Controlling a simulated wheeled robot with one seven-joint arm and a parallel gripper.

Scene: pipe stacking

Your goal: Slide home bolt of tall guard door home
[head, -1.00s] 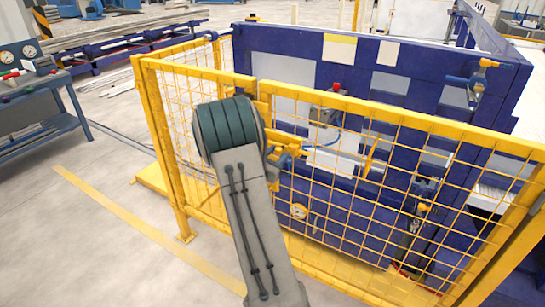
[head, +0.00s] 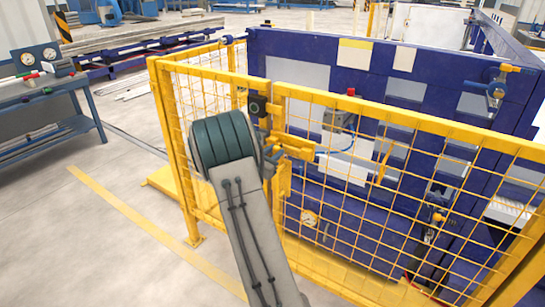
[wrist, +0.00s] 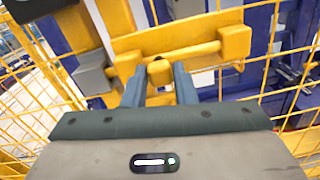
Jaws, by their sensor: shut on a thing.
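The tall guard door is a yellow frame with wire mesh (head: 400,155). Its home bolt (wrist: 195,52) is a yellow bar lying across a yellow plate in the wrist view, with a thicker block at its right end. A short yellow knob (wrist: 160,68) stands out from the bolt. My gripper (wrist: 158,82) has its two blue-grey fingers on either side of this knob and is shut on it. In the head view my wrist covers the gripper and knob, and yellow bolt parts (head: 297,146) show just right of it.
A dark box with a round button (head: 258,106) sits on the door frame above my wrist. A blue machine (head: 440,65) stands close behind the mesh. A workbench (head: 45,90) is at the left.

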